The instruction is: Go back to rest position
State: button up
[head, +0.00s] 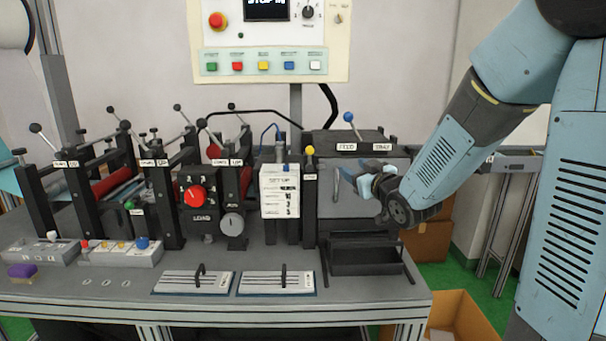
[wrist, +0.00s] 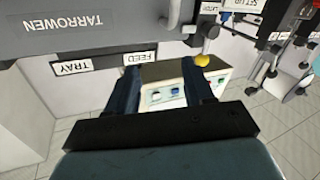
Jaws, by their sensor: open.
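My gripper (head: 358,179) is at the right end of the machine in the head view, in front of the grey housing (head: 338,205) labelled FEED and TRAY. In the wrist view my gripper (wrist: 158,75) shows two dark fingers spread apart with nothing between them. The FEED label (wrist: 138,58) and the TRAY label (wrist: 75,67) lie just beyond the fingers there. Whether a finger touches the housing I cannot tell. My blue-grey arm comes in from the upper right of the head view.
A blue-knobbed lever (head: 348,117) and a yellow knob (head: 310,150) stand close to my gripper. A black open tray (head: 362,262) is below it. The control panel (head: 268,45) hangs above. Two handled plates (head: 193,283) lie at the table front. A cardboard box (head: 462,312) stands on the floor at right.

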jog(key=s+d+m+g+h, duration=0.2)
jog(key=s+d+g, duration=0.1)
jog(key=s, duration=0.7)
jog(key=s+d+m+g+h, duration=0.2)
jog(key=s+d+g, duration=0.1)
jog(key=s, duration=0.7)
jog(key=s+d+m+g+h, duration=0.2)
jog(key=s+g, duration=0.3)
jog(key=s, duration=0.6)
jog(key=shift+d+r+m+h, duration=0.25)
jog(key=shift+d+m+h, duration=0.15)
jog(key=shift+d+m, duration=0.2)
